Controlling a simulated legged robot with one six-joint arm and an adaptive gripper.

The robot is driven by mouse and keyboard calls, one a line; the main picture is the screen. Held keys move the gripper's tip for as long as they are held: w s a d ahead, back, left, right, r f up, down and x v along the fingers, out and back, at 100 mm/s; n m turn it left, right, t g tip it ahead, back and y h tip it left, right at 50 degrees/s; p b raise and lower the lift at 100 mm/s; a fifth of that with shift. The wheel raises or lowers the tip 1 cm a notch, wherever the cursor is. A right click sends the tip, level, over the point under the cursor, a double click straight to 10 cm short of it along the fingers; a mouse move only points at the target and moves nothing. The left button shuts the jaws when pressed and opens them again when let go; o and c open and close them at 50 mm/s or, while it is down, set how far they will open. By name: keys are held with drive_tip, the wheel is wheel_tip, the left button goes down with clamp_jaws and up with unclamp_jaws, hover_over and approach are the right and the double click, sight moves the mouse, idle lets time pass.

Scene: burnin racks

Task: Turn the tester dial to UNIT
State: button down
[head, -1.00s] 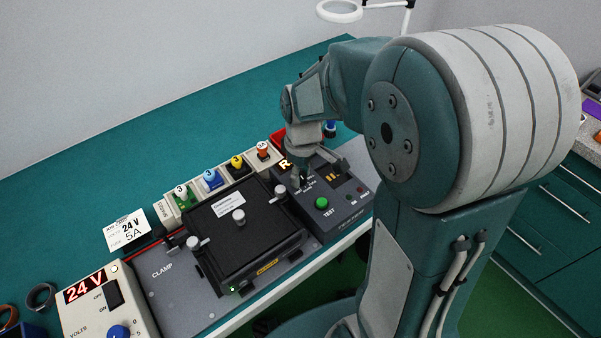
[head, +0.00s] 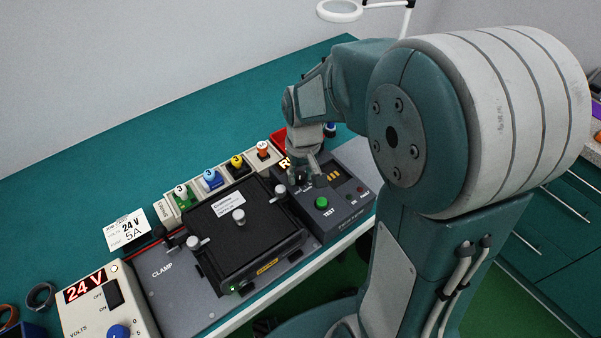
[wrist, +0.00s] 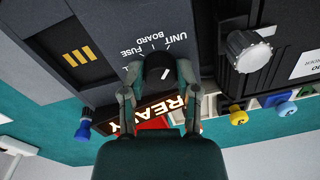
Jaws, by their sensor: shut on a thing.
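The tester (head: 345,205) is a dark grey panel with a green TEST button (head: 321,202) and an amber display (head: 334,176). Its dial (wrist: 160,70) is a black knob with a white line, with FUSE, BOARD and UNIT printed around it. In the wrist view, the line slants up and right, towards the UNIT side. My gripper (wrist: 159,76) is shut on the dial, one finger on each side. In the head view, my gripper (head: 306,180) covers most of the dial, and its setting cannot be read there.
A black clamp fixture (head: 262,250) stands left of the tester. A rack holds several coloured fuses (head: 212,178) behind it. A lit READY sign (wrist: 150,113) is close to the fingers. A 24 V supply (head: 105,310) is at the front left. The teal bench (head: 130,165) is clear behind.

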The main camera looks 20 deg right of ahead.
sight(302, 174)
drive_tip(key=shift+s+f, duration=0.1)
idle(0.3)
drive_tip(key=shift+c, duration=1.7)
unclamp_jaws()
wheel_tip(302, 174, up, 12)
drive_tip(key=shift+d, duration=0.2)
drive_tip(key=s+r+t, duration=0.3)
drive_tip(key=s+t, duration=0.2)
drive_tip(key=s, duration=0.8)
drive_tip(key=shift+s+a+m+t+h, duration=0.2)
drive_tip(key=shift+s+m+t+h, duration=0.1)
drive_tip(key=shift+s+m, duration=0.1)
